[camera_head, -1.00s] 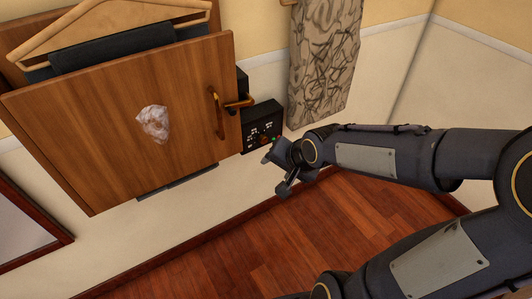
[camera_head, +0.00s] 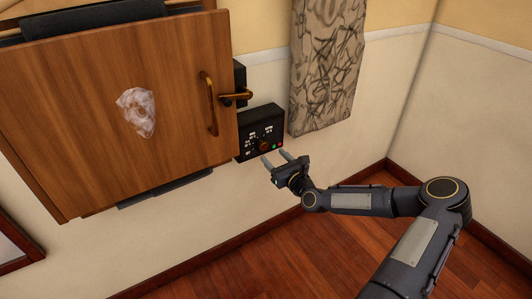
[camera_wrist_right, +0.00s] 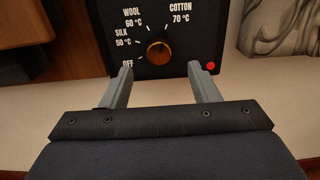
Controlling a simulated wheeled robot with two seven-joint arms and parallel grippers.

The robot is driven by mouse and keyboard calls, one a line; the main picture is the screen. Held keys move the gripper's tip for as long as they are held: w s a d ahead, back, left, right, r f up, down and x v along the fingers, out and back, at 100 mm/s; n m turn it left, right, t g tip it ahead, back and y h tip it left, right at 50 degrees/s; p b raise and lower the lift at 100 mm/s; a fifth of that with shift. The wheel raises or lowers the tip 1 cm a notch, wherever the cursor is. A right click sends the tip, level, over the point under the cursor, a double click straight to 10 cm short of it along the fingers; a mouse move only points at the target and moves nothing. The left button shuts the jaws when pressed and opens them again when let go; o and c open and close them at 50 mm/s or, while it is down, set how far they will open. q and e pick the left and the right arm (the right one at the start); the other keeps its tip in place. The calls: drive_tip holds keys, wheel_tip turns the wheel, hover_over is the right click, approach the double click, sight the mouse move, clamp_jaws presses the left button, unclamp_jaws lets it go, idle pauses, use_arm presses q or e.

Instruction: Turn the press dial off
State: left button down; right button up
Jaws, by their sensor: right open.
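The press dial (camera_head: 264,145) is an orange-brown knob on a black control box (camera_head: 248,152) beside the wooden press. In the right wrist view the dial (camera_wrist_right: 158,52) shows close up, with OFF at its lower left, SILK and WOOL up the left and COTTON at upper right. A small light mark shows near its top; its exact setting is hard to tell. My right gripper (camera_head: 273,156) is open and empty, just in front of and below the box. Its fingers (camera_wrist_right: 161,70) straddle the dial's lower side without visibly touching it. My left gripper is not in view.
The wooden press panel (camera_head: 90,130) with a brass handle (camera_head: 211,105) hangs left of the box. A patterned board (camera_head: 327,65) hangs to its right. A red light (camera_wrist_right: 210,67) sits right of the dial. The wooden floor (camera_head: 260,265) below is clear.

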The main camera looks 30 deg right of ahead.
sight(264, 148)
drive_tip(key=w, duration=0.6)
drive_tip(key=shift+a, duration=0.3)
drive_tip(key=c, duration=1)
drive_tip(key=shift+o, duration=0.2)
drive_tip(key=shift+b, duration=0.3)
